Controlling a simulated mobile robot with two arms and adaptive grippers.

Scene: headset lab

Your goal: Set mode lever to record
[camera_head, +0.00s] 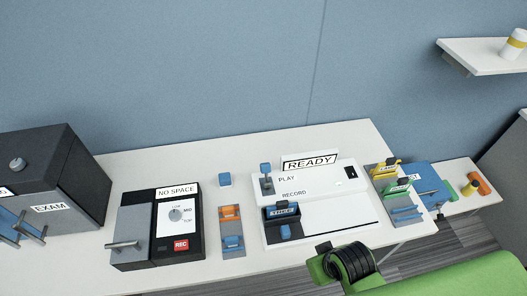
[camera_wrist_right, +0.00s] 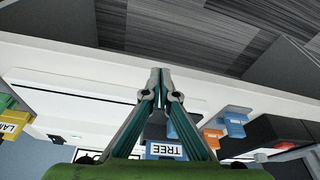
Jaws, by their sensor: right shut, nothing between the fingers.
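The white device (camera_head: 320,186) on the table has PLAY and RECORD labels. Its mode lever (camera_head: 266,171), with a blue knob on a grey stem, stands upright at the left by the PLAY label. My right gripper (camera_wrist_right: 158,82) is shut and empty in the wrist view, its two fingertips together over the table's front edge. In the head view my green right arm is at the lower right, and its fingertips cannot be made out. My left gripper is not in view.
A READY sign (camera_head: 310,161) stands behind the device. A blue TREE holder (camera_head: 283,212) stands at its front left. The NO SPACE recorder box (camera_head: 178,190) and a grey tray (camera_head: 232,242) are to the left. Yellow and green holders (camera_head: 397,187) are to the right.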

